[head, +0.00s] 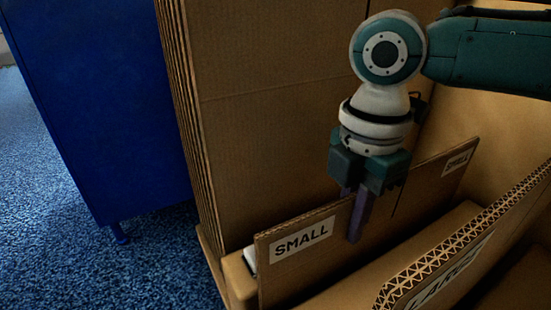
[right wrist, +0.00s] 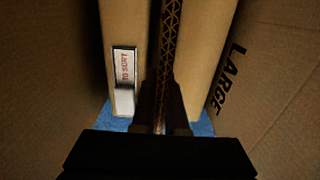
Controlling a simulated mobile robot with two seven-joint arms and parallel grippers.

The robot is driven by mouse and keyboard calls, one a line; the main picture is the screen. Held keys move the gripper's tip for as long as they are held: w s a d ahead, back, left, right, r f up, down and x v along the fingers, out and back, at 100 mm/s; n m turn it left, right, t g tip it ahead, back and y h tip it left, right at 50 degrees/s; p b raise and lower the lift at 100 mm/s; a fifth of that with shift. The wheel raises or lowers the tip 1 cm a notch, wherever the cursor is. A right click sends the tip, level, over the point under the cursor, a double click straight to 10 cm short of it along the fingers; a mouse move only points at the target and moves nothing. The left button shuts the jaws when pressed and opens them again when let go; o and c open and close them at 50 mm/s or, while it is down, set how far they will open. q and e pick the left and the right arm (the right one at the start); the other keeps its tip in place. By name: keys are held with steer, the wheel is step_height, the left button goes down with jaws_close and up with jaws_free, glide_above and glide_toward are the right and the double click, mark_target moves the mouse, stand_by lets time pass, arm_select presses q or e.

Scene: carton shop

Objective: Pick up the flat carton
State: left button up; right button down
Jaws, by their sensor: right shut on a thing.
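A flat brown carton (head: 330,258) marked SMALL stands on edge in the head view, between a tall stack of cardboard and a panel marked LARGE. My right gripper (head: 355,212) comes down from above with one finger on each side of the carton's top edge, shut on it. In the right wrist view the carton's corrugated edge (right wrist: 170,45) runs between the fingers of my right gripper (right wrist: 160,110). The carton's lower part is hidden. My left gripper is not in view.
Tall cardboard sheets (head: 265,110) stand close behind the carton. The LARGE panel (head: 470,240) stands in front, at the right. A TO SORT label (right wrist: 124,68) shows in the right wrist view. A blue cabinet (head: 105,100) and blue carpet (head: 60,215) lie at the left.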

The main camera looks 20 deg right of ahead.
step_height(320, 180, up, 55)
steer(key=p, duration=5.2)
